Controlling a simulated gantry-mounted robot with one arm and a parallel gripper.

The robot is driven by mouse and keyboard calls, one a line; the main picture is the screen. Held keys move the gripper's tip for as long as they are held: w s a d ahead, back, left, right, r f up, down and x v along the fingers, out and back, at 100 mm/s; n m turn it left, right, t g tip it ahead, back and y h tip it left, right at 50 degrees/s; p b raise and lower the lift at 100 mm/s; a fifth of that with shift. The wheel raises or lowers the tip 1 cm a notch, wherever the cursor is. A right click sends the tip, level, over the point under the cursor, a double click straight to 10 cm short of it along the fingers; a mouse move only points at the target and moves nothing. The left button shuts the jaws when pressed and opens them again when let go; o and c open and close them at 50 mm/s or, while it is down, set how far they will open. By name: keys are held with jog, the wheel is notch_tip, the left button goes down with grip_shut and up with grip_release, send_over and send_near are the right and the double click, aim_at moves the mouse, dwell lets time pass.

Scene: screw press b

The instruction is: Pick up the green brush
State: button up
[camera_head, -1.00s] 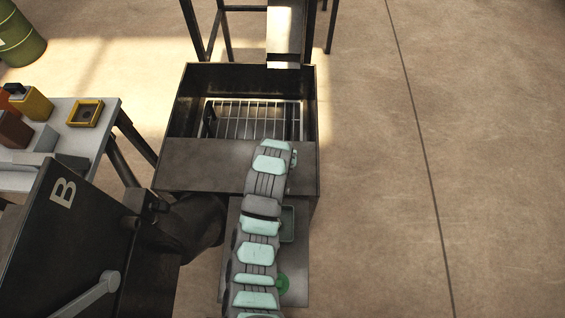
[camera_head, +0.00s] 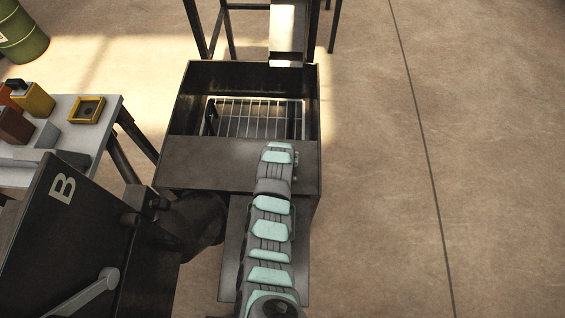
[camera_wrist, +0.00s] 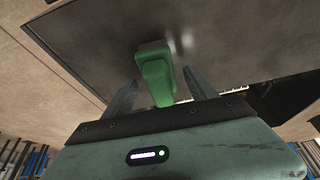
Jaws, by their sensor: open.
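The green brush (camera_wrist: 155,68) shows in the wrist view on a dark metal shelf. Its green part points toward my gripper and lies between the two fingers. My gripper (camera_wrist: 160,84) is open, with one grey finger on each side of the brush. I see gaps beside the brush, and no clear contact. In the head view my arm hides both the brush and the gripper. The metal shelf (camera_head: 232,262) shows there on both sides of my arm.
An open dark metal box (camera_head: 215,165) with a wire rack (camera_head: 255,118) stands beyond the shelf. A dark panel marked B (camera_head: 62,188) is at the left. A side table (camera_head: 85,142) holds a yellow tray (camera_head: 87,109) and bottles. The floor at the right is clear.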

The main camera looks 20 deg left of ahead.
jog(key=shift+f, duration=0.15)
jog(key=shift+c, duration=0.5)
grip_shut()
